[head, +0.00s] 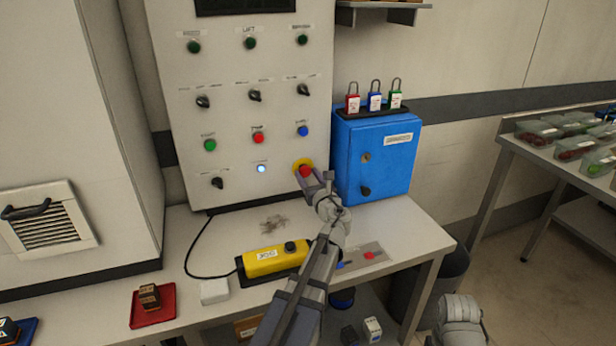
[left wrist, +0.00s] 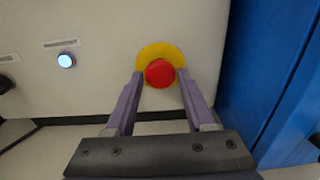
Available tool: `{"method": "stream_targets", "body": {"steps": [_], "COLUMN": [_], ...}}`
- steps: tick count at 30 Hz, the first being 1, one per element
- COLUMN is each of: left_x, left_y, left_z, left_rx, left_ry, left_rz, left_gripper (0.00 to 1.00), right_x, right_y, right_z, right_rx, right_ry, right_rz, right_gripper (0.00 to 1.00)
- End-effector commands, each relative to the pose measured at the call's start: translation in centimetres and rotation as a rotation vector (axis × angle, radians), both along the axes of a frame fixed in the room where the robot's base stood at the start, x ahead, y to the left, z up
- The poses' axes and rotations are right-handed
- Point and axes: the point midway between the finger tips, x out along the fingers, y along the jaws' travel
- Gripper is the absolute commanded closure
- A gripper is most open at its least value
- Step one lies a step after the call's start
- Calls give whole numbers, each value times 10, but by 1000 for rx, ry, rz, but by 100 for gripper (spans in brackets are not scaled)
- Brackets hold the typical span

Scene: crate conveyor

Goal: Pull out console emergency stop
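The emergency stop is a red mushroom button (head: 305,171) on a yellow round plate (head: 297,164), low on the right of the white console panel (head: 240,120). In the left wrist view the red button (left wrist: 159,73) sits between my left gripper's two purple fingertips (left wrist: 160,82). A small gap seems to show on each side, so the fingers look open around it. In the head view my left gripper (head: 312,178) reaches up to the button from below and partly covers it. My right arm (head: 461,322) shows at the bottom right; its fingers cannot be made out.
A blue cabinet (head: 372,160) with padlocks on top stands close right of the button. A yellow pendant box (head: 275,260), a red tray (head: 153,305) and a white box (head: 214,291) are on the bench. A lit white button (left wrist: 66,60) is left of the stop.

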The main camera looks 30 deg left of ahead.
Motion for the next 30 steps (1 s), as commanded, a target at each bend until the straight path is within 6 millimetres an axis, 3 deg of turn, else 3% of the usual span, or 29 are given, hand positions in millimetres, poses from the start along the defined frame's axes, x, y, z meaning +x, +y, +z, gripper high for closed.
{"method": "stream_targets", "body": {"steps": [2, 14, 30], "left_x": [0, 0, 0], "left_y": [0, 0, 0], "left_z": [0, 0, 0], "left_rx": [0, 0, 0], "left_ry": [0, 0, 0], "left_rz": [0, 0, 0], "left_gripper": [56, 100, 100], "right_x": [0, 0, 0], "right_y": [0, 0, 0], "right_z": [0, 0, 0], "right_rx": [0, 0, 0], "right_ry": [0, 0, 0], "right_rz": [0, 0, 0], "right_gripper": [50, 50, 50]}}
